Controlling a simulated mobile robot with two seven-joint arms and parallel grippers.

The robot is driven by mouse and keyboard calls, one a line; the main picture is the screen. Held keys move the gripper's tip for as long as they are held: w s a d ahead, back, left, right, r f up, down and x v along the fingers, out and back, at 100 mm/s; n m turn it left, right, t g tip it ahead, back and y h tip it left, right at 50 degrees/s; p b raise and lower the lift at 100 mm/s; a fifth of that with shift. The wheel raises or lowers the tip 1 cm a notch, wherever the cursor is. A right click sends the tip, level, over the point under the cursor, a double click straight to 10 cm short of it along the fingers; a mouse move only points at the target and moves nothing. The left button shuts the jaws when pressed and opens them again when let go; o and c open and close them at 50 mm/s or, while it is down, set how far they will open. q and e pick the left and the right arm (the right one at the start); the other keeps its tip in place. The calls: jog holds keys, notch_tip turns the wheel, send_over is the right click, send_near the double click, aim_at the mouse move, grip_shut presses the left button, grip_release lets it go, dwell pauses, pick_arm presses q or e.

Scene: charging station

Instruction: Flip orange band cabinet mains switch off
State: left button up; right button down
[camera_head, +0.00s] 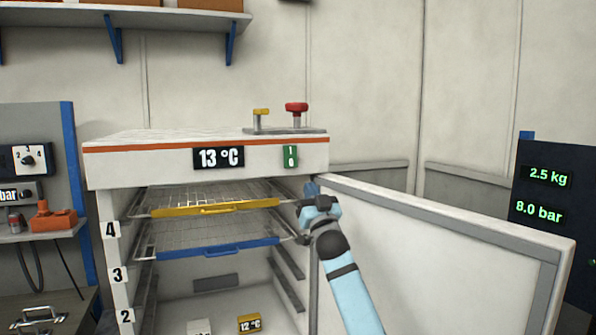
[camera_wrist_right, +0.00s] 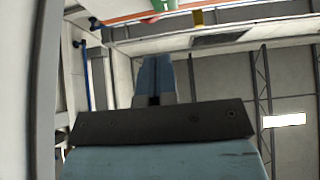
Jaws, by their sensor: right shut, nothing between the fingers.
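The white cabinet (camera_head: 110,165) has an orange band (camera_head: 200,144) along its top edge. Its mains switch (camera_head: 290,156) is a small green plate marked 1 and 0, right of the 13 °C display (camera_head: 218,157). Which way the switch is set is too small to tell. My right gripper (camera_head: 311,188) is just below and right of the switch, apart from it, pointing up by the open door. In the right wrist view the blue fingers (camera_wrist_right: 154,75) are together and empty, and the green switch (camera_wrist_right: 164,4) shows at the top edge. My left gripper is not in view.
The cabinet door (camera_head: 450,235) stands open to the right, beside my right arm. Wire shelves with a yellow front (camera_head: 215,208) and a blue front (camera_head: 220,246) are inside. A red knob (camera_head: 296,107) and a yellow knob (camera_head: 261,112) stand on top.

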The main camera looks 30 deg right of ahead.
aim_at(295, 163)
jog(key=x, duration=0.3)
jog(key=f+p+x, duration=0.1)
jog(key=x, duration=0.1)
jog(key=w+p+x, duration=0.1)
jog(key=x, duration=0.2)
jog(key=shift+w+d+f, duration=0.15)
jog(key=shift+w, duration=0.25)
jog(key=shift+w+f, duration=0.15)
jog(key=shift+w, duration=0.25)
jog(key=shift+d, duration=0.1)
